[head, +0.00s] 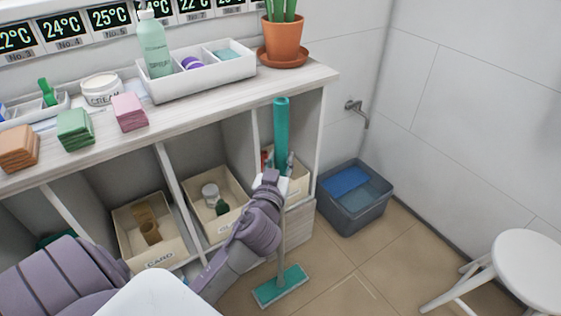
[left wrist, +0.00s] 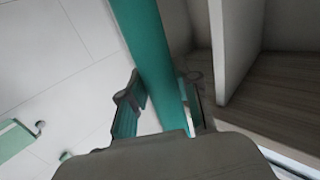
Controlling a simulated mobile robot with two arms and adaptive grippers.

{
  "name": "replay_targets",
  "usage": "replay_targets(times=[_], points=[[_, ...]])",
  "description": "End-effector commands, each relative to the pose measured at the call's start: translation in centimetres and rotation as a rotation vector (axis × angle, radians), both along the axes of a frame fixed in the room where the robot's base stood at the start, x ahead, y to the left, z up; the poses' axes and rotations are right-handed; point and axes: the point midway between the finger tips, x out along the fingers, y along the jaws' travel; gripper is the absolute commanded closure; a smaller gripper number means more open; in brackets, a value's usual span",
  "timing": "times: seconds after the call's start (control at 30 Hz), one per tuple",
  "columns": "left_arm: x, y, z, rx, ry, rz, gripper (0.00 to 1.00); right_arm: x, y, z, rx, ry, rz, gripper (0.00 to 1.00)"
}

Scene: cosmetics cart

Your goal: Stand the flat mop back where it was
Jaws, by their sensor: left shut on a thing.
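The flat mop has a thick teal upper handle (head: 281,135), a thin grey lower pole and a flat teal head (head: 280,286). It is roughly upright in front of the right end of the shelf unit. Its head is at the floor; I cannot tell whether it touches. My left gripper (head: 270,182) is shut on the handle, at the lower end of its teal part. In the left wrist view the teal handle (left wrist: 150,50) runs between the two fingers of my left gripper (left wrist: 160,98). My right gripper is not in view.
The shelf unit (head: 215,108) holds bins below and a pump bottle (head: 153,45), jar and potted plant (head: 285,38) on top. A dark grey bucket (head: 355,212) stands right of it. A white stool (head: 528,268) is at far right. Tiled floor between is clear.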

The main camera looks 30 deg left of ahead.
Motion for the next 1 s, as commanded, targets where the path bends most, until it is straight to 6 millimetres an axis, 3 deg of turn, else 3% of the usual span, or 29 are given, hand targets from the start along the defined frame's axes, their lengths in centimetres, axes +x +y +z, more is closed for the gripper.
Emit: replay_targets(times=[0.3,0.33,0.47,0.87,1.0], points=[[0.0,0.0,0.0,0.001,-0.004,-0.001,1.0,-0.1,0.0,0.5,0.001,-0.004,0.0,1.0],[0.0,0.0,-0.2,-0.001,0.0,0.0,0.67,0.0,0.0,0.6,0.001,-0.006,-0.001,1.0],[0.0,0.0,-0.1,-0.001,0.0,0.0,0.45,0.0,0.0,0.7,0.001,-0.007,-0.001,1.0],[0.0,0.0,0.1,0.0,0.0,0.0,0.43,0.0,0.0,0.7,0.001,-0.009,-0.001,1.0],[-2.0,-0.9,-0.1,-0.006,0.003,-0.002,0.43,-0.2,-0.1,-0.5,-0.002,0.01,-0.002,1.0]])
